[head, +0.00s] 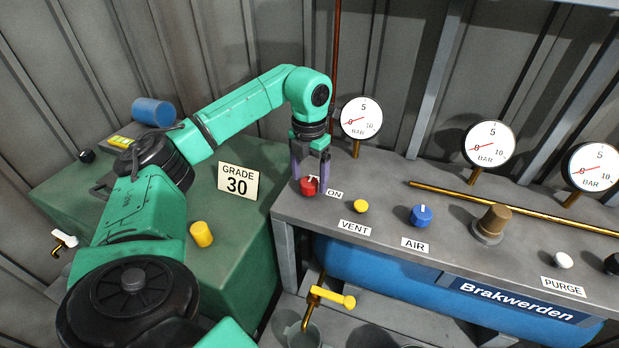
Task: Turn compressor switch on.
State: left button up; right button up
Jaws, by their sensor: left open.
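The compressor switch is a red knob (308,186) with a pale mark on top, at the left end of the grey bench top, beside a small ON label (335,194). My left gripper (310,181) points down over the red knob. Its two purple fingers are open, one on each side of the knob; I cannot tell whether they touch it. My right gripper is not in view.
Right of the red knob are a yellow VENT button (361,206), a blue AIR knob (421,215) and a brown knob (491,223). A gauge (361,118) stands close behind my gripper. A brass pipe (470,197) runs along the bench.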

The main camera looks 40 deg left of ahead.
pick_arm(q)
jog(key=shift+s+d+f, duration=0.1)
jog(key=shift+f, duration=0.1)
jog(key=c, duration=0.4)
grip_shut()
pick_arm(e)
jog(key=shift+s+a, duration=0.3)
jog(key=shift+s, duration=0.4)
